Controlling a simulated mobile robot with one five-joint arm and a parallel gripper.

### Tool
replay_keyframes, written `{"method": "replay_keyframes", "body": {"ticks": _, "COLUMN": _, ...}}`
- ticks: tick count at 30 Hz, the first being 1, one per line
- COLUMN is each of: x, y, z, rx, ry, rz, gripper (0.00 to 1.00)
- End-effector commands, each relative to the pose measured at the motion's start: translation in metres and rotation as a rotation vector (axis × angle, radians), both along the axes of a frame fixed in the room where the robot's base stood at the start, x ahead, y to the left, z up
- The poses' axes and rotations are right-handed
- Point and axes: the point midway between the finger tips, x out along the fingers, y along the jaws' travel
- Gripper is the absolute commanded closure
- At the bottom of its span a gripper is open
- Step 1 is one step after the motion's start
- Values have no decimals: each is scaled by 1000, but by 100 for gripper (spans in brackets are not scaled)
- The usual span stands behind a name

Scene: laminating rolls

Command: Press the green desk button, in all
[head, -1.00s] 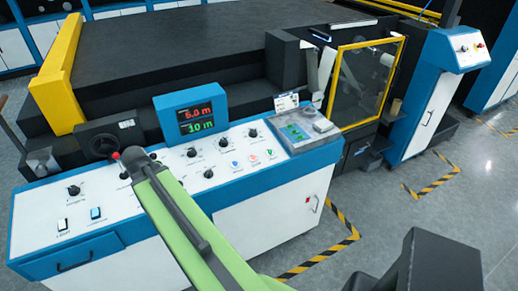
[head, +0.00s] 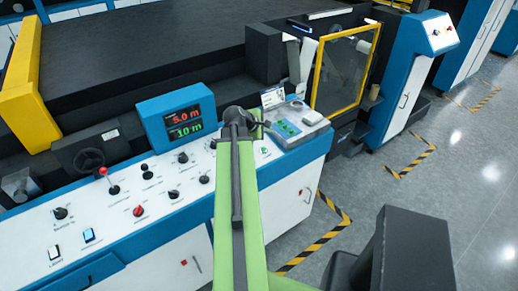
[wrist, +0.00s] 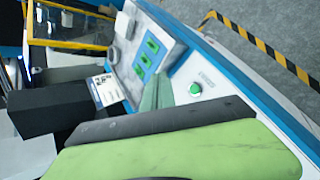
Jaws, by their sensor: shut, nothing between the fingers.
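The green desk button (head: 264,151) is on the right part of the white control panel, just right of my arm in the head view. In the wrist view the round green button (wrist: 195,90) shows clear on the white panel, near a small printed label. My gripper (head: 247,120) is over the panel's back edge in the head view, largely hidden by its own arm. In the wrist view its shut fingers (wrist: 157,92) are just left of the button, apart from it in the picture. Their height over the panel is hard to tell.
A display (head: 178,118) with red and green digits stands behind the panel (head: 100,215). A grey tray (head: 318,127) with green items and a card (head: 273,97) are near the gripper. Knobs and a red-topped lever (head: 103,172) lie left. My arm hides part of the panel.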

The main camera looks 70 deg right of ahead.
Motion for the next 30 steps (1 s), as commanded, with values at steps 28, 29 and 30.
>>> {"method": "replay_keyframes", "body": {"ticks": 28, "x": 27, "y": 0, "z": -83, "rx": 2, "ry": -2, "rz": 21, "gripper": 100}}
{"method": "replay_keyframes", "body": {"ticks": 29, "x": 27, "y": 0, "z": -86, "rx": 1, "ry": -2, "rz": 21, "gripper": 100}}
{"method": "replay_keyframes", "body": {"ticks": 30, "x": 28, "y": 0, "z": -88, "rx": 2, "ry": -3, "rz": 22, "gripper": 100}}
